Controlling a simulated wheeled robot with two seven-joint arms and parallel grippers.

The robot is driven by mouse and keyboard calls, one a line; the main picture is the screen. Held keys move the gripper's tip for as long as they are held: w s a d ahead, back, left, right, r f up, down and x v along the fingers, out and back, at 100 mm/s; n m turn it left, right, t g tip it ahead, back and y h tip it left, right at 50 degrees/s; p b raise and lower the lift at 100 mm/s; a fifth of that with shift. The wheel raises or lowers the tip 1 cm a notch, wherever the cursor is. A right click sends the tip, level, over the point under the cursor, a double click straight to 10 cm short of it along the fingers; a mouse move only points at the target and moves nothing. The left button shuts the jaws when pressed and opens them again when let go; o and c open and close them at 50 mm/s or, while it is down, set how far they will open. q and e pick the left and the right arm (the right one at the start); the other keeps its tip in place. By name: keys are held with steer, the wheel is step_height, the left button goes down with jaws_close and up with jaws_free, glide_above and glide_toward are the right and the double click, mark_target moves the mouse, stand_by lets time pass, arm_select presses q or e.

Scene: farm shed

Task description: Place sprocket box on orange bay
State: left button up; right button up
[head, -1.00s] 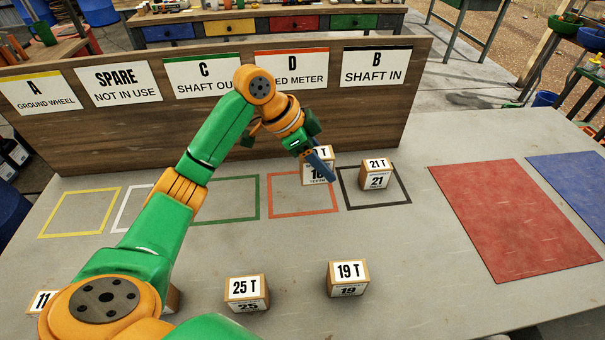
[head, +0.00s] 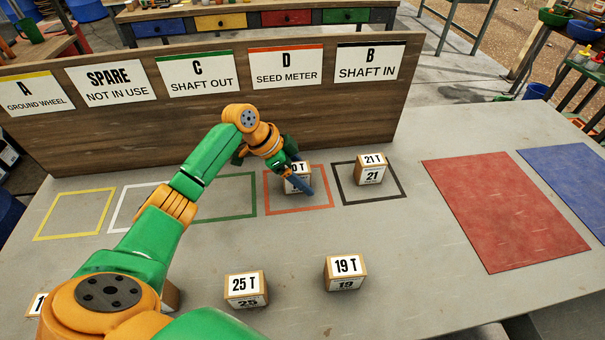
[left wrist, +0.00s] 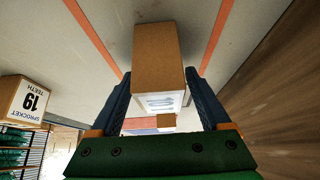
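A small cardboard sprocket box (head: 297,184) with a white label ending in "0 T" is in the orange bay (head: 268,211) under the SEED METER sign. Its first digit is hidden. My left gripper (head: 303,180) reaches over it from the left. In the left wrist view the box (left wrist: 158,55) sits between the two fingers (left wrist: 159,85), which press close on both its sides. The orange lines run on either side of it. I cannot tell whether its base touches the table. My right gripper is not in view.
The 21 T box (head: 371,169) stands in the black bay to the right. The 25 T box (head: 246,290) and 19 T box (head: 345,273) stand in front. A wooden sign board (head: 330,110) rises behind the bays. The yellow, white and green bays look empty.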

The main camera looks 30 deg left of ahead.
arm_select(q)
steer(key=v, duration=1.2)
steer(key=shift+r, duration=0.15)
